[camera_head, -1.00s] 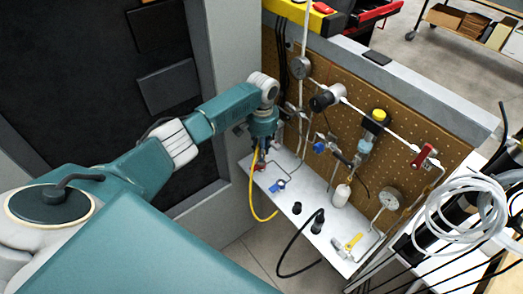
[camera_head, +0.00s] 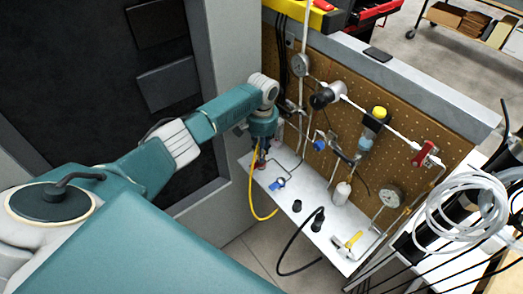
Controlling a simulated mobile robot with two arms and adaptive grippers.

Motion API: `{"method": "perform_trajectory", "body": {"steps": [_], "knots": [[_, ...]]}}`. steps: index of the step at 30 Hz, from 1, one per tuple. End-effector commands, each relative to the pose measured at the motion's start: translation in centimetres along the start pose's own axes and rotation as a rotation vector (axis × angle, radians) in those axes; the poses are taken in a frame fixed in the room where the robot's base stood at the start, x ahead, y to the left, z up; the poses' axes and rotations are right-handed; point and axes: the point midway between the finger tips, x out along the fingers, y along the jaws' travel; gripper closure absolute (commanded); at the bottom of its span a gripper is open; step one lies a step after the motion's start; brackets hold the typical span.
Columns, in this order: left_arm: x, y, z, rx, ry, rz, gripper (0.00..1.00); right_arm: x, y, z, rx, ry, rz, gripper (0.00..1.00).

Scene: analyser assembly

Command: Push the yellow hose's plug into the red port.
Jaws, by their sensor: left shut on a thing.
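My left arm reaches over the white bench shelf, and its gripper (camera_head: 260,146) points down at the shelf's far left end. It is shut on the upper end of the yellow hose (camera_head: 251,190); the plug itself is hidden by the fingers. The hose hangs from the gripper and loops down over the shelf's front edge. The red port (camera_head: 259,164) shows as a small red spot on the shelf right below the gripper. I cannot tell whether the plug touches the port or is in it. My right gripper is out of view.
The shelf (camera_head: 283,210) carries a blue clip-like part (camera_head: 278,183), black fittings (camera_head: 317,220), a white bottle (camera_head: 342,193) and a yellow-handled valve (camera_head: 349,244). A brown pegboard (camera_head: 400,150) with gauges and pipes stands behind. A black hose (camera_head: 287,262) hangs in front.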

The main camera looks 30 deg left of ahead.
Motion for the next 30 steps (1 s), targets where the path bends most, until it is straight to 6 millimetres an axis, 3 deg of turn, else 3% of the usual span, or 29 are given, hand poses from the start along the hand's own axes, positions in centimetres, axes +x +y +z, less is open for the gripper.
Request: {"method": "perform_trajectory", "body": {"steps": [25, 26, 28, 30], "knots": [[0.98, 0.04, 0.03, 0.0, -0.001, 0.001, 1.0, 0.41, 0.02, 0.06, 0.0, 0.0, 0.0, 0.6], [0.98, 0.04, 0.04, 0.0, -0.001, 0.001, 0.73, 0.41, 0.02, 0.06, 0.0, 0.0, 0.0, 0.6], [0.97, 0.04, 0.03, 0.0, -0.001, 0.0, 0.59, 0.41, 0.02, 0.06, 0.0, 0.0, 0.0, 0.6], [0.97, 0.04, 0.03, 0.0, -0.001, 0.0, 0.57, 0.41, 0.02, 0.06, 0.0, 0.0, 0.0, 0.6]]}}
